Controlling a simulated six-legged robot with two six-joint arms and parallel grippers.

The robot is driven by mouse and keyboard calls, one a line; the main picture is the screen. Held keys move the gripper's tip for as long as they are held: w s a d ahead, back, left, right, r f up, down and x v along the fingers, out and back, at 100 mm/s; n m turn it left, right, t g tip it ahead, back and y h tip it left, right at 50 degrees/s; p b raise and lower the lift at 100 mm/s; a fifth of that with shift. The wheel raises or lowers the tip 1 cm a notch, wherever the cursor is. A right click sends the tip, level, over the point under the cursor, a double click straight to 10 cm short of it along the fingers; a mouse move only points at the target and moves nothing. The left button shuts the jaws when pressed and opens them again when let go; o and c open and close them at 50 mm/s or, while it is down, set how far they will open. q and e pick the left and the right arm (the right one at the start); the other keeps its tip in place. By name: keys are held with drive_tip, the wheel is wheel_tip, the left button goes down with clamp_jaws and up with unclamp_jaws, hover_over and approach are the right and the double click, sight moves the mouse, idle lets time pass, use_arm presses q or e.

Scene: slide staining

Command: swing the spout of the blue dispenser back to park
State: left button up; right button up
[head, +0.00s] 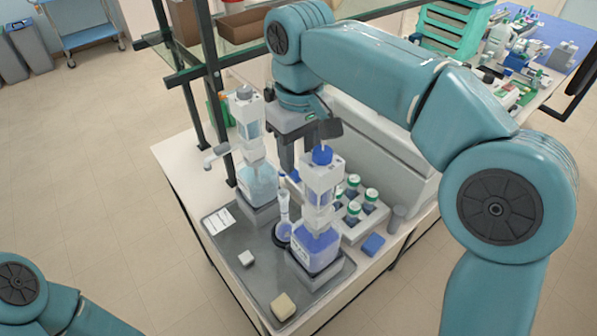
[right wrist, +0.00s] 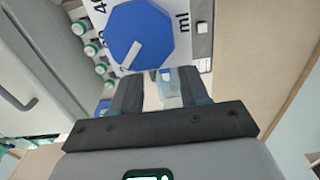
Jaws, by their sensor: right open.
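The blue dispenser (head: 321,190) is a white pump head with a blue top on a bottle of blue liquid, upright on the grey tray. Its spout seems to point left toward a clear flask (head: 284,212), but it is small and partly unclear. In the right wrist view the dispenser's blue dial (right wrist: 142,36) fills the top, beyond the fingers. My right gripper (head: 297,165) is open and empty, pointing down just behind and left of the dispenser's top; its fingers (right wrist: 160,92) show apart. Only part of my left arm shows; its gripper is out of view.
A rack of green-capped bottles (head: 360,205) is close right. The grey tray (head: 225,255) holds a yellow sponge (head: 283,307); its front left is mostly clear. A blue block (head: 373,244) lies right.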

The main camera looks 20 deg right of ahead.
sight(297, 174)
drive_tip(key=f, duration=0.4)
drive_tip(key=shift+w+a, duration=0.3)
drive_tip(key=shift+w, duration=0.05)
drive_tip(key=shift+s+d+f, duration=0.3)
drive_tip(key=shift+d, duration=0.05)
drive_tip(key=shift+w+a, duration=0.3)
drive_tip(key=shift+a, duration=0.05)
drive_tip(key=shift+f, duration=0.1)
drive_tip(key=shift+c, duration=1.2)
drive_tip(key=shift+d, duration=0.1)
drive_tip(key=c, duration=0.6)
drive_tip(key=shift+s+d, duration=0.1)
drive_tip(key=shift+s, duration=0.1)
use_arm(q)
drive_tip(key=shift+a+f, duration=0.15)
drive_tip(key=shift+f, duration=0.1)
use_arm(e)
drive_tip(key=shift+w, duration=0.1)
use_arm(q)
drive_tip(key=shift+a, duration=0.1)
use_arm(e)
drive_tip(key=shift+w, duration=0.1)
